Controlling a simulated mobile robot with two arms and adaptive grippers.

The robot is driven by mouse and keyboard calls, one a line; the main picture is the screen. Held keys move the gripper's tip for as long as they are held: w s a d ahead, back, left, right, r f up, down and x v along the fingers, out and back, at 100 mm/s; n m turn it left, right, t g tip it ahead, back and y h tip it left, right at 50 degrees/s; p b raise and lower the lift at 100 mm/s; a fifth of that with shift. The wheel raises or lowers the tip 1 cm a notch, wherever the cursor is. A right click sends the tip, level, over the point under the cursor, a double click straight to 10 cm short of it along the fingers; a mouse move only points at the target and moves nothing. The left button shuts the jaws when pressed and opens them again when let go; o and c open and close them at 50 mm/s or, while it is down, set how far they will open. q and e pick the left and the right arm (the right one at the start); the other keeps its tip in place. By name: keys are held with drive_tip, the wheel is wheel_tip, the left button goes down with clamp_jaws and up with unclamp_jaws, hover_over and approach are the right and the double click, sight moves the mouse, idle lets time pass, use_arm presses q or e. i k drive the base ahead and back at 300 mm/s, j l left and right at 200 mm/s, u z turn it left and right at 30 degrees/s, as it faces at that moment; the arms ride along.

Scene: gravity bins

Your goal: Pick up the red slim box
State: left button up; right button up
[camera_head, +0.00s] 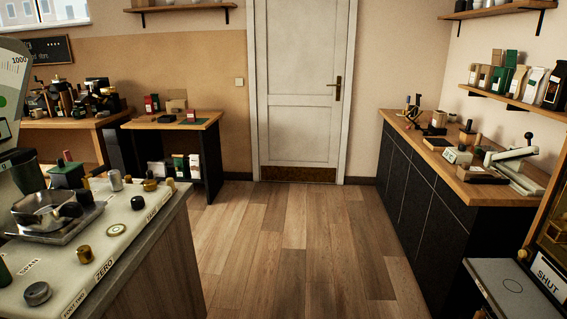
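I cannot clearly pick out one red slim box. A small red item (192,115) stands on the small wooden table (172,121) left of the door; it is too small to tell its shape. Near it, a dark upright package (149,104) with some red on it stands at the back of the same table. Another small red-topped item (67,156) shows by the left counter. Neither of my grippers is visible in the head view.
A pale counter (115,245) with a metal tray and knobs fills the near left. A long dark cabinet (425,200) with a cluttered wooden top lines the right wall. The wooden floor (280,250) between them is clear up to the closed white door (301,85).

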sight(190, 113)
drive_tip(key=i, duration=2)
drive_tip(key=i+u, duration=0.1)
drive_tip(key=i, duration=0.55)
drive_tip(key=i+l, duration=0.2)
drive_tip(key=i, duration=0.45)
drive_tip(key=i+l+u, duration=0.15)
drive_tip(key=i, duration=0.5)
drive_tip(key=i+j+u, duration=0.15)
drive_tip(key=i+u, duration=0.75)
drive_tip(key=i+l+u, duration=0.1)
drive_tip(key=i+u, duration=0.3)
drive_tip(key=i+j, duration=0.2)
drive_tip(key=i, duration=0.3)
drive_tip(key=i+j, duration=0.15)
drive_tip(key=i, duration=0.35)
